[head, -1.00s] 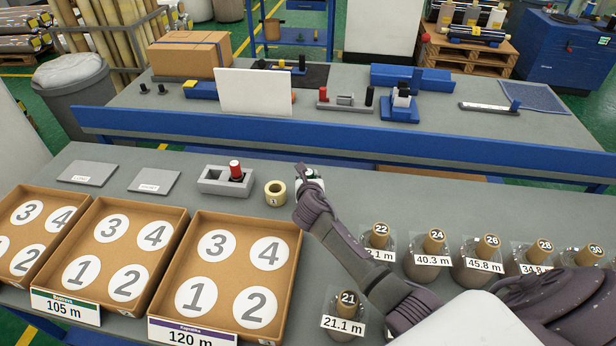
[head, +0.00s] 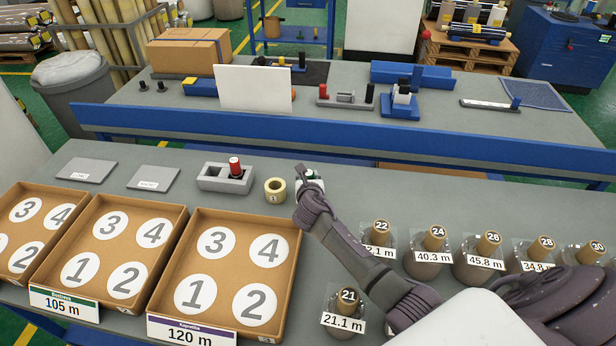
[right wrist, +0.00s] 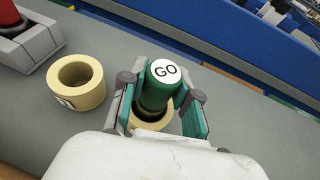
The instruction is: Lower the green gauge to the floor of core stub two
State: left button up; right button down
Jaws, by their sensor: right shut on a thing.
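The green gauge (right wrist: 158,90) has a white cap marked GO and is between the fingers of my right gripper (right wrist: 165,102). My right gripper also shows in the head view (head: 309,182), where it mostly hides the gauge. A cream core stub (right wrist: 143,125) stands under the gauge, taken as core stub two; its number is hidden. The gauge's lower end is at the stub's opening; how deep it sits cannot be told. The core stub marked 1 (head: 275,190) stands just to the left, also seen in the right wrist view (right wrist: 77,82). My left gripper is out of view.
A grey holder (head: 212,184) with a red gauge (head: 235,167) stands left of the stubs. Numbered trays (head: 239,222) fill the front left. Several wrapped rolls (head: 433,240) stand to the right. A blue rail (head: 350,145) runs behind.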

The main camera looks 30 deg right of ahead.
jog(key=shift+s+a+f+b, duration=0.1)
jog(key=shift+a+f+b, duration=0.1)
jog(key=shift+f, duration=0.25)
jog(key=shift+s+a+f+b, duration=0.1)
jog(key=shift+f+b, duration=0.1)
jog(key=shift+f, duration=0.2)
dwell(0.4)
jog(key=c, duration=0.8)
grip_release()
jog(key=shift+o, duration=0.2)
jog(key=shift+f, duration=0.1)
jog(key=shift+s, duration=0.1)
jog(key=v, duration=0.8)
jog(key=shift+w+r, duration=0.25)
jog(key=shift+r, duration=0.1)
jog(key=shift+r, duration=0.1)
